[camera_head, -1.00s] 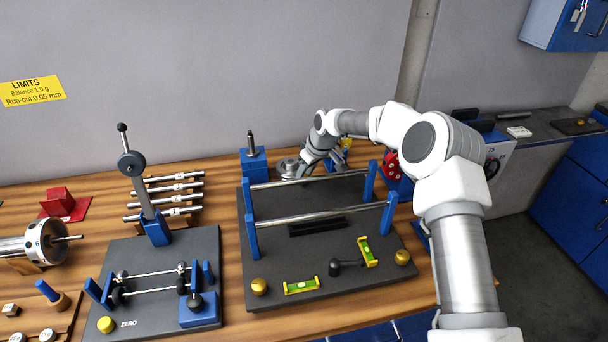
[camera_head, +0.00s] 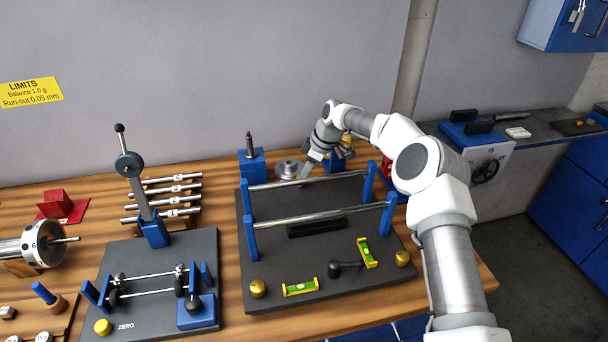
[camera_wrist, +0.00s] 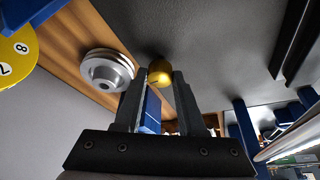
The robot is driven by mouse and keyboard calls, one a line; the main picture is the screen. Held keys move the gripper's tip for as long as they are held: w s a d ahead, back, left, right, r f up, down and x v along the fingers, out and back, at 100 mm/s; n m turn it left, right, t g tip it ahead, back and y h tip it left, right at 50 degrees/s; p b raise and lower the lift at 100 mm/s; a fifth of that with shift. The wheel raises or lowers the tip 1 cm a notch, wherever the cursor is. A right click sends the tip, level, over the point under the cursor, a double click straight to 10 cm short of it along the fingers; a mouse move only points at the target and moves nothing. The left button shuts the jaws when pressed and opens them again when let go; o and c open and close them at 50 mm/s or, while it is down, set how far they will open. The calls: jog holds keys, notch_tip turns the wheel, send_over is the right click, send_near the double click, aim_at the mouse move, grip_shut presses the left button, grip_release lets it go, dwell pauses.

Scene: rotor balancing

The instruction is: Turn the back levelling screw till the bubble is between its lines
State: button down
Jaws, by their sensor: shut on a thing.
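The back levelling screw, a brass knob (camera_wrist: 160,72), shows in the wrist view at the edge of the dark base plate. My gripper (camera_wrist: 160,84) has one finger on each side of it and is shut on it. In the head view my gripper (camera_head: 306,172) is at the plate's back edge, and it hides the screw. Two yellow spirit levels with green vials lie on the plate's front part: one along the front (camera_head: 300,287), one turned endways at the right (camera_head: 367,252). Their bubbles are too small to read against the lines.
The base plate (camera_head: 345,285) carries two steel rails on blue posts (camera_head: 250,238). Brass front screws stand at left (camera_head: 258,288) and right (camera_head: 402,258). A silver stepped disc (camera_wrist: 106,72) sits close beside my gripper. A blue block with a pin (camera_head: 252,165) stands behind left.

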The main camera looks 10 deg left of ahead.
jog(key=shift+r, duration=0.1)
jog(key=c, duration=0.5)
grip_release()
jog(key=v, duration=1.7)
jog(key=shift+d+r, duration=0.15)
